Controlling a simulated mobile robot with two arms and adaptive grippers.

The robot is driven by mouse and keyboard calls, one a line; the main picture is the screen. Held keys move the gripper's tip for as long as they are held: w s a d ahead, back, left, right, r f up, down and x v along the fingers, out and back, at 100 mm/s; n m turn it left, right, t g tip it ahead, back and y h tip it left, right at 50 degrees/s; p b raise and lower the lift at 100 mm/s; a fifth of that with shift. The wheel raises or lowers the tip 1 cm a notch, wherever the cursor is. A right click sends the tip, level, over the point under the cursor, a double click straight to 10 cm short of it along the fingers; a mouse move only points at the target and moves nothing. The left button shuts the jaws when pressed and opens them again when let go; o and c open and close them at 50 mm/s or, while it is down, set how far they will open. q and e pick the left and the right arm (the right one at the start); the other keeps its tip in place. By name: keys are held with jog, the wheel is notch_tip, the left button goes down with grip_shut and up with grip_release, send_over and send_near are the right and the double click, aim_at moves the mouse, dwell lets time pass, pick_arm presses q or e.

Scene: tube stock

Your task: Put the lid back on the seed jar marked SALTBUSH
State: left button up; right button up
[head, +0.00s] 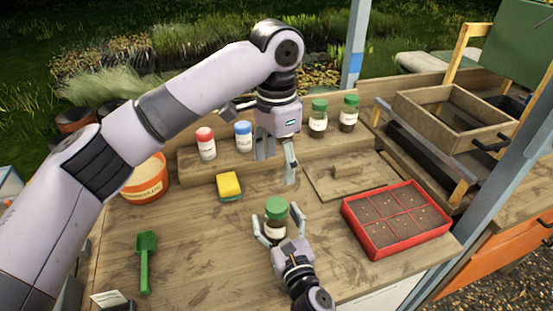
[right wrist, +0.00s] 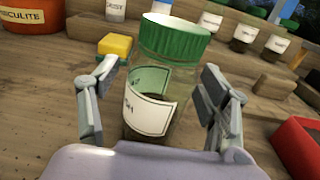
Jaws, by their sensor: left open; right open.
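A glass jar (head: 275,230) with a white label stands on the bench, and a green lid (head: 277,206) sits on its top. In the right wrist view the jar (right wrist: 148,112) shows the lid (right wrist: 172,38) over its mouth; the label is turned partly away and its full word cannot be read. My right gripper (head: 282,227) is open, with its fingers on either side of the jar; I cannot tell whether they touch it. My left gripper (head: 277,166) is open and empty, behind and above the jar, fingers pointing down.
Two green-lidded jars (head: 318,122) (head: 348,116) stand on the back shelf beside red-topped (head: 206,144) and blue-topped (head: 243,137) containers. A yellow sponge (head: 228,184), green trowel (head: 146,262), orange-and-white bucket (head: 146,184) and red seed tray (head: 420,236) surround the jar. The front bench is mostly clear.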

jog(key=v, duration=1.2)
dwell(0.3)
